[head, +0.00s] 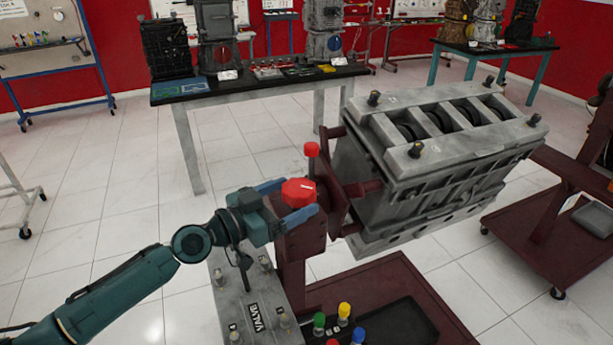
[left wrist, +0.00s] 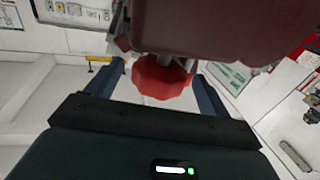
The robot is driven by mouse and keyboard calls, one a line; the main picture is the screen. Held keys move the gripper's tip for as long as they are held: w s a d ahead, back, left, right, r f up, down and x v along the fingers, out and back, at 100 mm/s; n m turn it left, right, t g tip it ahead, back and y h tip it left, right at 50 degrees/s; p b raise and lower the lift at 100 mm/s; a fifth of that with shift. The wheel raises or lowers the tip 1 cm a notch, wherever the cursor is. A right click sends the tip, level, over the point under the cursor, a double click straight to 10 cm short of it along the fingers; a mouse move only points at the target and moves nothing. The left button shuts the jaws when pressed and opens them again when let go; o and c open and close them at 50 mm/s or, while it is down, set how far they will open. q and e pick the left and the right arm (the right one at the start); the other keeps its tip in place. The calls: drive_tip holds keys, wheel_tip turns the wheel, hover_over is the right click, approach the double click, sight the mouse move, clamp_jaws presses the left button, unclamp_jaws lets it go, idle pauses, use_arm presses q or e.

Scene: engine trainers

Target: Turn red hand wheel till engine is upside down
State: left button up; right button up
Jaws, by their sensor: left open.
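The red hand wheel (head: 299,192) is a lobed knob on the dark red post of the engine stand. It also shows in the left wrist view (left wrist: 160,78), between my two blue fingers. My left gripper (head: 284,200) is open, with one finger on each side of the wheel; I cannot tell whether either finger touches it. The grey engine block (head: 430,150) is held on the stand's bracket, tilted, with its open cylinder bores facing up. A smaller red knob (head: 312,149) stands up behind the wheel. My right gripper is not in view.
A grey box marked VALVE (head: 255,310) stands beside the post below my arm. A table with engines (head: 260,86) is behind. Another red stand (head: 525,235) is close on the right.

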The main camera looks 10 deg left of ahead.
sight(307, 190)
use_arm(q)
drive_tip(key=shift+p+x, duration=0.35)
drive_tip(key=shift+x, duration=1.8)
drive_tip(key=shift+c, duration=0.2)
